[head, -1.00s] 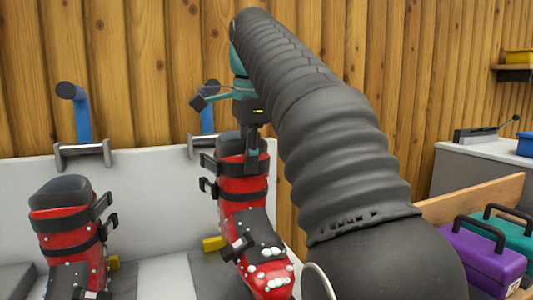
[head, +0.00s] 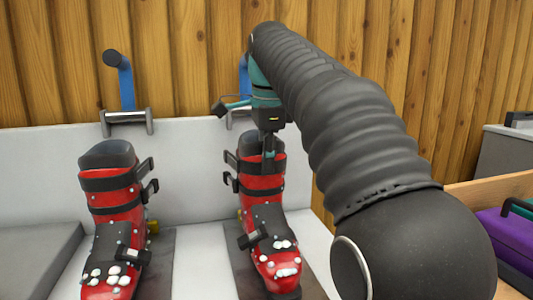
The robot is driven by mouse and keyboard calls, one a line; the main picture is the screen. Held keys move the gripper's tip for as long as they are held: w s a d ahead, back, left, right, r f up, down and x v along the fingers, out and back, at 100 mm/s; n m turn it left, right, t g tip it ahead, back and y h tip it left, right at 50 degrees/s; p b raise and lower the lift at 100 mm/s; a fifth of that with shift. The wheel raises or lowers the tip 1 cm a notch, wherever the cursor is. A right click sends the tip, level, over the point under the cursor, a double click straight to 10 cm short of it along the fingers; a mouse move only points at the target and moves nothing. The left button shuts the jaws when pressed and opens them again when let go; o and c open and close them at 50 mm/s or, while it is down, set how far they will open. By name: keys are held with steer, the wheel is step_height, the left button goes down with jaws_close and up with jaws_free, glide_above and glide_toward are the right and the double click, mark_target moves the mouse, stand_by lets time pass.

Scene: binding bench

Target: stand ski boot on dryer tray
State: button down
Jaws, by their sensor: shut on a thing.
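A red ski boot (head: 259,183) with black straps and white lumps on its toe is upright, right of centre. My gripper (head: 268,156) is shut on the top of this boot, at its dark cuff. A second, similar red boot (head: 108,184) stands to the left, apart from my gripper. The white tray (head: 201,262) has dark strips; the held boot is over or on the right strip (head: 243,264). I cannot tell whether its sole touches. My arm hides the area right of it.
A white back panel (head: 190,155) carries a blue hooked post (head: 126,85) on a metal bracket; another post is partly behind my gripper. A grey block (head: 35,262) lies at left. A purple case (head: 508,240) sits in a wooden-sided box at right.

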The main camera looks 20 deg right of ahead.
stand_by(0.3)
steer(key=c, duration=1.1)
jaws_free()
steer(key=shift+s+r+p, duration=0.2)
steer(key=shift+r+p, duration=0.2)
steer(key=shift+r, duration=0.85)
steer(key=shift+s+r+p, duration=0.15)
steer(key=shift+r+p, duration=0.25)
steer(key=shift+r, duration=0.85)
steer(key=shift+s+r+p, duration=0.2)
steer(key=shift+r+p, duration=0.2)
steer(key=shift+r, duration=0.85)
